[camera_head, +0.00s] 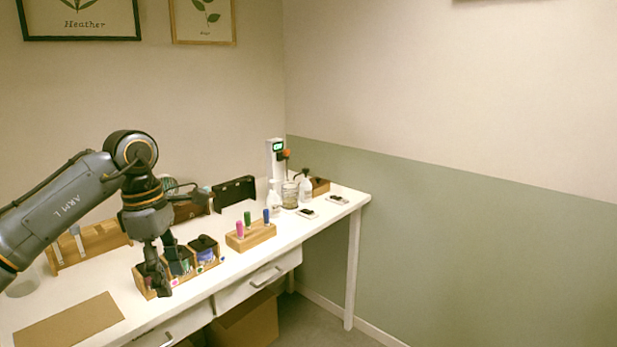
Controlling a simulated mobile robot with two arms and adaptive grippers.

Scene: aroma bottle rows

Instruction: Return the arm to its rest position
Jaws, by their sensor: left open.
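My left arm comes in from the left, marked ARM L. Its gripper (160,283) points down over the left part of a wooden bottle rack (208,266) near the table's front edge. The gripper is open, with its fingers in front of the rack and hiding part of it. I cannot tell whether it touches the rack. Small dark and coloured items stand in the rack's compartments. My right gripper is not in view.
A wooden block (262,235) with pink, green and blue bottles stands right of the rack. White bottles and a jar (290,195) stand at the far end. A brown mat (69,323) lies front left. A cardboard box (247,322) sits under the white table (318,222).

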